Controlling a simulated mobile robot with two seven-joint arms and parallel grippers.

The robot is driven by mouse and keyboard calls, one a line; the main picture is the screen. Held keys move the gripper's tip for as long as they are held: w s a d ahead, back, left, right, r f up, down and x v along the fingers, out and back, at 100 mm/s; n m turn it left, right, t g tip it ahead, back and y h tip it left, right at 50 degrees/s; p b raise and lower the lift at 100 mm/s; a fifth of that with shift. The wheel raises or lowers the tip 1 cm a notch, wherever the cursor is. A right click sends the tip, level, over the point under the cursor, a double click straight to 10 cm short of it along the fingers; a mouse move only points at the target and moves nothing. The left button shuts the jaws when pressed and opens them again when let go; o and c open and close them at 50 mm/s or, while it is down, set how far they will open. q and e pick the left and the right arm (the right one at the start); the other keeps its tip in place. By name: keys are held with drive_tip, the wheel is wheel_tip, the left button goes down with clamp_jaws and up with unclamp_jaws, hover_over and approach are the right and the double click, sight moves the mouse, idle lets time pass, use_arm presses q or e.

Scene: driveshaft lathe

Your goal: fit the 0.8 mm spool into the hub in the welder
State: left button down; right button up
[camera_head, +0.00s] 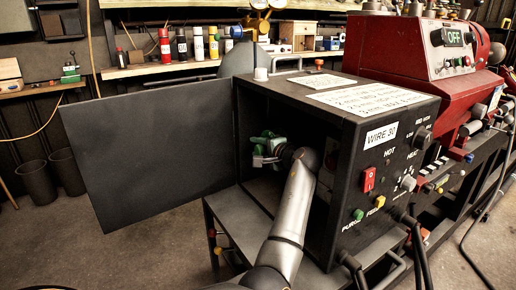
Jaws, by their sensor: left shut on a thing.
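The welder (393,160) is a dark box with a "WIRE" label on its front. Its side door (150,150) stands wide open to the left. My left arm reaches up from the bottom into the open side bay. My left gripper (263,158) is just inside the opening, shut on a green thing (268,142) that shows only in part. I cannot tell whether this is the 0.8 mm spool. The hub is not clearly visible in the dark bay behind my wrist. My right gripper is not in view.
A red lathe (430,50) stands behind at right. A bench (150,68) with several bottles runs along the back. Cables (419,250) hang at the welder's front.

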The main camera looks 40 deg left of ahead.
use_arm(q)
drive_tip(key=shift+r, duration=0.15)
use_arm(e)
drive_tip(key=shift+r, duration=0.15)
use_arm(q)
drive_tip(key=shift+p, duration=0.45)
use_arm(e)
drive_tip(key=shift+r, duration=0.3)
use_arm(q)
drive_tip(key=shift+w, duration=0.15)
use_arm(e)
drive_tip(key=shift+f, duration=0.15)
use_arm(q)
drive_tip(key=shift+w+d+b, duration=0.15)
drive_tip(key=shift+w+b, duration=0.2)
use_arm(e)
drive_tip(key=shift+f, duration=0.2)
use_arm(q)
drive_tip(key=shift+w+d+b, duration=0.25)
drive_tip(key=shift+w+b, duration=0.3)
drive_tip(key=shift+w, duration=0.3)
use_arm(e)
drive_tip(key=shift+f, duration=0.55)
